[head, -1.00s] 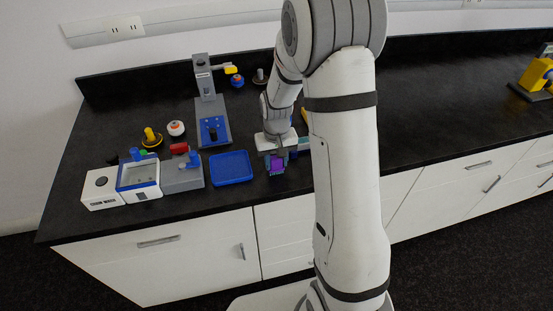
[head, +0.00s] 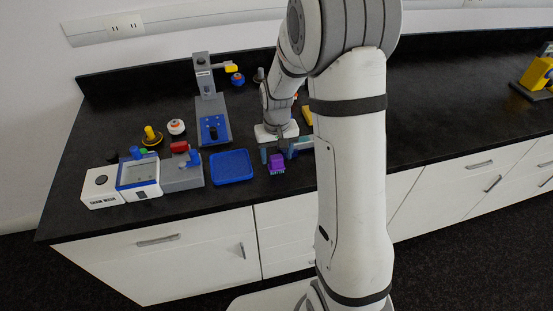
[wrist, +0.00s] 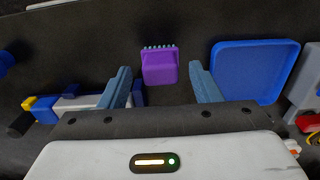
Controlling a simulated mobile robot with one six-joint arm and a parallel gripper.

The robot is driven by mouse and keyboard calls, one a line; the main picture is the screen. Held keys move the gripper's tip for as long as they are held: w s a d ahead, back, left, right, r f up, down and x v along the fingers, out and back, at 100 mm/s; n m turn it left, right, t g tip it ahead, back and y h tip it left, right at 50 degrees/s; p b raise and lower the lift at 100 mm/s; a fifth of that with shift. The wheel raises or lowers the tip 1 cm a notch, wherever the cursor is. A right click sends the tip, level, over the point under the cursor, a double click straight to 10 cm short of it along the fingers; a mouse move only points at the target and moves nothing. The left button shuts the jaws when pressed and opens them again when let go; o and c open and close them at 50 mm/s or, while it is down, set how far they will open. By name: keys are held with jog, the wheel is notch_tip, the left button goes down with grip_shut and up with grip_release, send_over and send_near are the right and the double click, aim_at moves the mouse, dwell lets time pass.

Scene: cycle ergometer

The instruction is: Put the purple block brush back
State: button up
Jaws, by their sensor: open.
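The purple block brush (head: 277,161) stands on the black counter just right of the blue tray (head: 232,178), near the front edge. In the wrist view the brush (wrist: 159,68) shows a purple body with a row of teal bristles along one side. My gripper (head: 277,155) is open. In the wrist view its two blue-grey fingertips (wrist: 159,76) are on either side of the brush, apart from it, with dark counter showing between. The blue tray (wrist: 252,70) lies beside the gripper in the wrist view and is empty.
A grey upright device (head: 208,100) stands behind the tray. A white-and-blue box (head: 139,177) and a grey block with a red part (head: 183,174) stand left of the tray. A yellow-knobbed item (head: 151,136) sits behind them.

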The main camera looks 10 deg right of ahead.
aim_at(277, 158)
notch_tip(277, 158, up, 8)
jog(key=b, duration=0.1)
jog(key=s+r+t, duration=0.1)
jog(key=s+r, duration=0.7)
jog(key=s, duration=0.1)
jog(key=s+r+t, duration=0.1)
jog(key=s+t, duration=0.1)
jog(key=s, duration=1)
jog(key=shift+s+r, duration=0.15)
jog(key=shift+s, duration=0.15)
